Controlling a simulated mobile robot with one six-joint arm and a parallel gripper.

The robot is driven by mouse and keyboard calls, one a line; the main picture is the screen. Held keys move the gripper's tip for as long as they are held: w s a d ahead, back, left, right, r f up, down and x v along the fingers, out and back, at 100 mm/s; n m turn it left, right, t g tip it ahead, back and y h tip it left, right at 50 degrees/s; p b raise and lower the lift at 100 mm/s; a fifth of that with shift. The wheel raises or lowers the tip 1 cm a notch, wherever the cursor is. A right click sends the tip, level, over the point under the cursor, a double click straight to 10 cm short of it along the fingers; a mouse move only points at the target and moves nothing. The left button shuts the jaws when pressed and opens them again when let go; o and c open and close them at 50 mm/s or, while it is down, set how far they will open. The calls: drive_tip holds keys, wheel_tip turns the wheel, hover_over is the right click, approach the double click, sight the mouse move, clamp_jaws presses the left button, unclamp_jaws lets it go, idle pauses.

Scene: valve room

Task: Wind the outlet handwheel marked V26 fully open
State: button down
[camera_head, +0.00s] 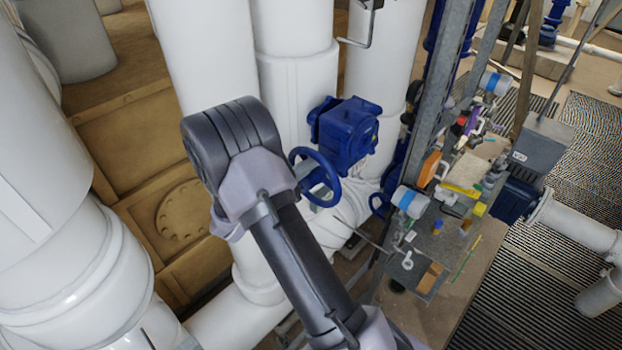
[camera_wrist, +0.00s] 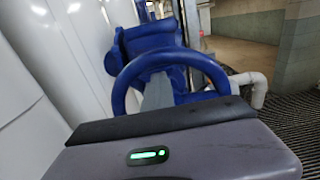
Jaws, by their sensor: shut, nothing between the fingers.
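A blue handwheel (camera_head: 333,178) stands on the near side of a blue valve gearbox (camera_head: 345,125) in the head view. In the wrist view the wheel's rim (camera_wrist: 122,92) arches ahead, with the blue gearbox (camera_wrist: 150,38) behind it. No V26 mark is readable. My gripper (camera_head: 304,169) is at the left side of the wheel, partly hidden by my arm. In the wrist view its narrow grey end (camera_wrist: 157,92) shows within the rim's arch. It is shut and grips nothing. I cannot tell whether it touches the rim or a spoke.
Large white pipes (camera_head: 205,60) stand left of and behind the wheel. A second blue wheel (camera_head: 380,205) is lower right. A cluttered bench (camera_head: 455,200) and a grey steel upright (camera_head: 440,85) stand at right. Dark floor grating (camera_head: 560,250) lies beyond.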

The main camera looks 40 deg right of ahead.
drive_tip(key=shift+w, duration=0.1)
drive_tip(key=shift+w+f+b, duration=0.25)
drive_tip(key=shift+w+b, duration=0.15)
drive_tip(key=shift+w+a+f+b, duration=0.1)
drive_tip(key=shift+w+f+b, duration=0.3)
drive_tip(key=shift+w, duration=0.2)
drive_tip(key=shift+w+a+f+b, duration=0.1)
drive_tip(key=shift+w+f+b, duration=0.2)
drive_tip(key=shift+w, duration=0.25)
drive_tip(key=shift+w+f+b, duration=0.4)
drive_tip(key=shift+f+b, duration=0.3)
drive_tip(key=shift+b, duration=0.15)
drive_tip(key=shift+f, duration=0.1)
